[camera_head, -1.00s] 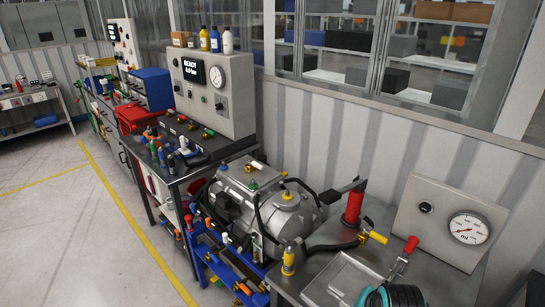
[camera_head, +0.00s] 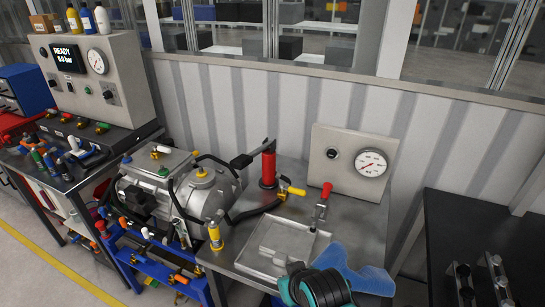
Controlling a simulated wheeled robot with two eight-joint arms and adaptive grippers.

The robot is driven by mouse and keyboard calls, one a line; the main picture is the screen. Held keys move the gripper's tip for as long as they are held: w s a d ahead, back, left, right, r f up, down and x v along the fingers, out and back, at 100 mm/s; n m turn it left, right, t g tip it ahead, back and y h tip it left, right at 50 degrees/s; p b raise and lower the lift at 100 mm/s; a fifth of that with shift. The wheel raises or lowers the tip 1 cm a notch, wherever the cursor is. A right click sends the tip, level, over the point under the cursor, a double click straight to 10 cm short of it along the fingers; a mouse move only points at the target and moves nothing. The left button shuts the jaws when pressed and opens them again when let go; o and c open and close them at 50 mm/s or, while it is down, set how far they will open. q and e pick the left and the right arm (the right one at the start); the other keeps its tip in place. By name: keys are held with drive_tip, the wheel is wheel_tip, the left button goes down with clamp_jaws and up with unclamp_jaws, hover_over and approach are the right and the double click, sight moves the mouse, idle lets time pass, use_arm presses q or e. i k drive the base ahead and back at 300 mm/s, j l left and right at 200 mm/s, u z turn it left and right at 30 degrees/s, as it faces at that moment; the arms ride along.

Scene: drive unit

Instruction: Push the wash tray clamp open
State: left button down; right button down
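The wash tray (camera_head: 282,247) is a shallow grey metal tray on the steel bench, at the lower middle of the head view. At its right back corner stands the clamp (camera_head: 320,210), a slim metal lever with a red grip (camera_head: 326,190). The lever stands nearly upright, leaning slightly right. Whether its jaw presses on the tray is too small to tell.
Behind stands a gauge panel (camera_head: 352,162). A red cylinder (camera_head: 268,168) stands to the left. A dark table (camera_head: 480,235) stands at the right.

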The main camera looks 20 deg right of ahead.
sight(328, 186)
drive_tip(key=z, duration=1.2)
